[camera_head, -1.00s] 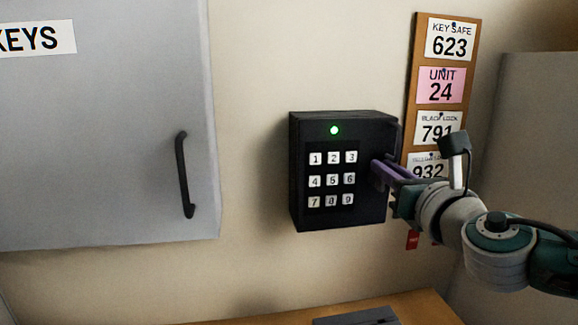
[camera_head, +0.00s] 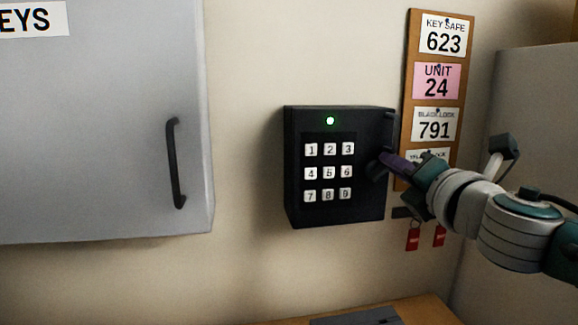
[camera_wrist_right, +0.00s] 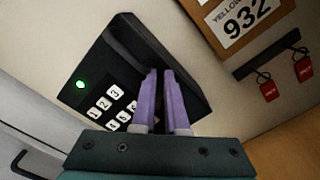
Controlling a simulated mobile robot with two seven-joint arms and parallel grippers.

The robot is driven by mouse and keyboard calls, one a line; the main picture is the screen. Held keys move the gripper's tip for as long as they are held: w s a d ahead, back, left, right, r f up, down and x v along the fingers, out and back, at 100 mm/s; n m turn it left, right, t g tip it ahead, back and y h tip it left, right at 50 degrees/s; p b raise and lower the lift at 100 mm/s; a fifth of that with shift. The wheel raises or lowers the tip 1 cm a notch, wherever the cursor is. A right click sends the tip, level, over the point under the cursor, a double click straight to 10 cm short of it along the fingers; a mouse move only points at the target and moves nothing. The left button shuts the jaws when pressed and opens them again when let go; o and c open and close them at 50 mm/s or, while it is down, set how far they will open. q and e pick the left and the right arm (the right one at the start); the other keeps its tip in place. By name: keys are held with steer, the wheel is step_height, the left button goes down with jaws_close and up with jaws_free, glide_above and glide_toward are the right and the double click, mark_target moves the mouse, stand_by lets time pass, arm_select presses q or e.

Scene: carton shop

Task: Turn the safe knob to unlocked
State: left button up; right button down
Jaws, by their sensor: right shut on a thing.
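The key safe (camera_head: 295,180) is a black box on the wall with a white-key keypad and a lit green light. It also shows in the right wrist view (camera_wrist_right: 165,60), tilted. A dark knob (camera_head: 376,170) shows at the right of its front face, partly covered by my right gripper (camera_head: 387,160). That gripper's purple fingers are shut on the knob. In the right wrist view the fingers (camera_wrist_right: 160,78) reach the safe's front beside the keypad, and they hide the knob. I cannot read any mark of the knob's position. My left gripper is not in view.
A grey cabinet (camera_head: 100,130) with a dark handle is at left. A board (camera_head: 411,60) with number cards hangs right of the safe. Below it are red key tags (camera_head: 412,240) on a dark rail. A wooden surface (camera_head: 420,309) lies below.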

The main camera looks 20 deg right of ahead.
steer(key=shift+a+f+m+b, duration=0.1)
steer(key=shift+f+m+b, duration=0.2)
steer(key=shift+m, duration=1)
steer(key=shift+d+f+m+b, duration=0.1)
steer(key=shift+f+m+b, duration=0.2)
steer(key=shift+m, duration=1)
steer(key=shift+a+f+m+b, duration=0.1)
steer(key=shift+f+m+b, duration=0.15)
steer(key=shift+m, duration=1.05)
steer(key=shift+r, duration=0.1)
steer(key=c, duration=1.2)
jaws_free()
steer(key=shift+o, duration=1.3)
steer(key=shift+a, duration=0.1)
steer(key=shift+s, duration=0.1)
